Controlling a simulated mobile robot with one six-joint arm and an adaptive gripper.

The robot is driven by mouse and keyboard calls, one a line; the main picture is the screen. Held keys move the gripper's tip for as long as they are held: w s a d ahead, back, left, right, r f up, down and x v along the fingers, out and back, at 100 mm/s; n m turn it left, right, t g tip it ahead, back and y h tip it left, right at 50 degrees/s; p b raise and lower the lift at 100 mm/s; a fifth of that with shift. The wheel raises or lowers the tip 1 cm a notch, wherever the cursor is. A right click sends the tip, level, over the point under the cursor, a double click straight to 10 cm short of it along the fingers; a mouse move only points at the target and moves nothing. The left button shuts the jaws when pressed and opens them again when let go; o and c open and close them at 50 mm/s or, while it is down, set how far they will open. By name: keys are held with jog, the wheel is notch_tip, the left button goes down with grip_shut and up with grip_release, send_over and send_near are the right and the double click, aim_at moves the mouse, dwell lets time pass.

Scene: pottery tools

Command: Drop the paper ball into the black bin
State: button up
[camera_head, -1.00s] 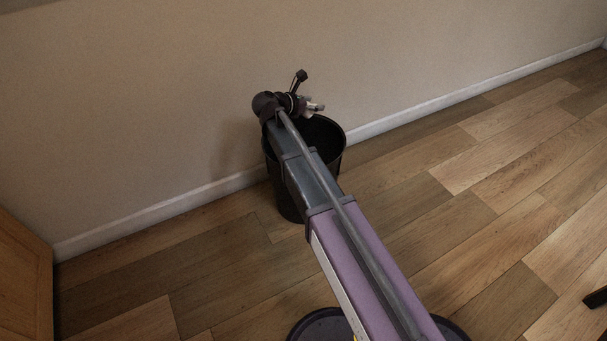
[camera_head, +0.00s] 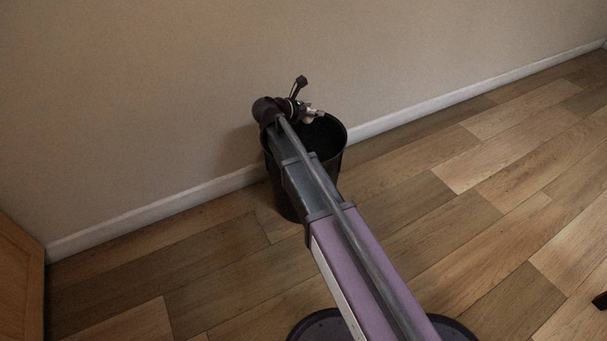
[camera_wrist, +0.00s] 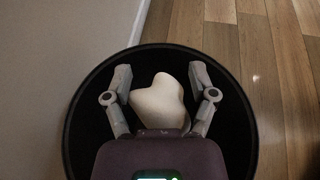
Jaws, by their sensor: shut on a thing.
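The paper ball (camera_wrist: 160,102) is a pale, lumpy piece between the two fingers of my gripper (camera_wrist: 161,88) in the wrist view. The gripper is shut on it. The black bin (camera_wrist: 74,117) lies below, and its round rim surrounds the ball and fingers in that view. In the head view the black bin (camera_head: 333,150) stands upright on the floor by the wall, partly hidden by my arm. My gripper (camera_head: 317,114) is at the bin's top there. I cannot make out the ball clearly in the head view.
A beige wall (camera_head: 180,90) with a white baseboard (camera_head: 150,212) runs right behind the bin. A wooden furniture piece (camera_head: 18,285) stands at the lower left. The wood floor (camera_head: 470,220) to the right is clear, apart from a dark object at the right edge.

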jog(key=shift+f+b, duration=0.6)
jog(key=shift+f, duration=0.25)
jog(key=o, duration=0.6)
jog(key=shift+o, duration=0.2)
jog(key=shift+r, duration=0.2)
notch_tip(320, 180, up, 30)
jog(key=m+g+p, duration=0.1)
jog(key=p, duration=2.9)
jog(key=shift+a+h, duration=0.15)
jog(key=shift+h, duration=0.25)
